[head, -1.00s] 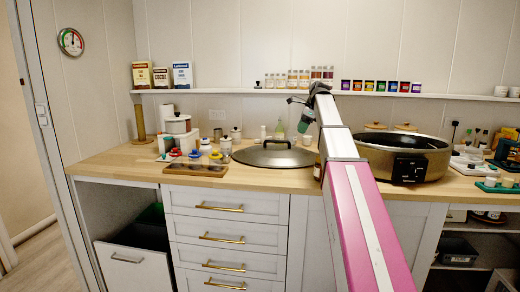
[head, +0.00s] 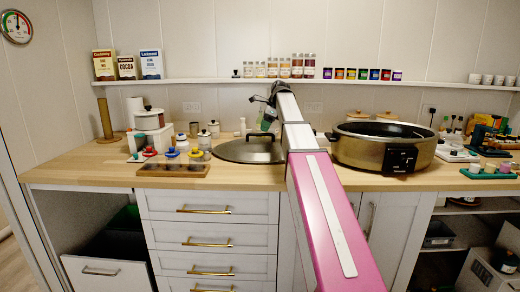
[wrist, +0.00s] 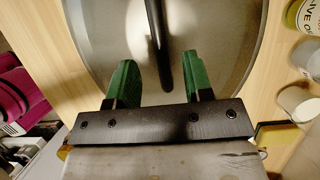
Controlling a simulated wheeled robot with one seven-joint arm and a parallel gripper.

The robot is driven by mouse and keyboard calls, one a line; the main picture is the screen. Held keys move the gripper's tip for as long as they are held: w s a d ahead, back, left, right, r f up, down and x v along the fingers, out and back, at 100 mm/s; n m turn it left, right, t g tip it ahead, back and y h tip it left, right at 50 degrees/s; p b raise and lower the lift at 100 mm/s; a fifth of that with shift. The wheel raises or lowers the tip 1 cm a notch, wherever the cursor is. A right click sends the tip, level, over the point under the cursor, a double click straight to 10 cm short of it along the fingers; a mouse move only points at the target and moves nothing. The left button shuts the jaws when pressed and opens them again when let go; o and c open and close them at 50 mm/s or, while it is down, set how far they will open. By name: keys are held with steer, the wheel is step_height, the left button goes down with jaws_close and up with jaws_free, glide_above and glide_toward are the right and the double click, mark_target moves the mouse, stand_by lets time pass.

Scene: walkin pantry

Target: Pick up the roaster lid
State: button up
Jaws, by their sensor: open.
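The roaster lid (head: 236,151) is a round, shiny grey disc with a dark rim, lying on the wooden counter left of my arm. It has a black bar handle (wrist: 158,45) across its top. In the wrist view my gripper (wrist: 157,80) is over the lid, its two green fingers apart. The handle's near end lies between the fingers in the picture; I see no contact, and the height gap is hard to judge. In the head view my gripper (head: 268,112) is partly hidden behind my arm, above the lid's right side.
The black and bronze roaster (head: 384,146) stands on the counter (head: 110,165) right of my arm. A wooden tray with several small items (head: 173,169) is left of the lid. In the wrist view, a white cup (wrist: 300,103) and a jar (wrist: 308,15) stand close to the lid's right edge.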

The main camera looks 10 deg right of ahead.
mark_target(260, 135)
steer(key=shift+x, duration=2.65)
steer(key=shift+c, duration=0.4)
jaws_close()
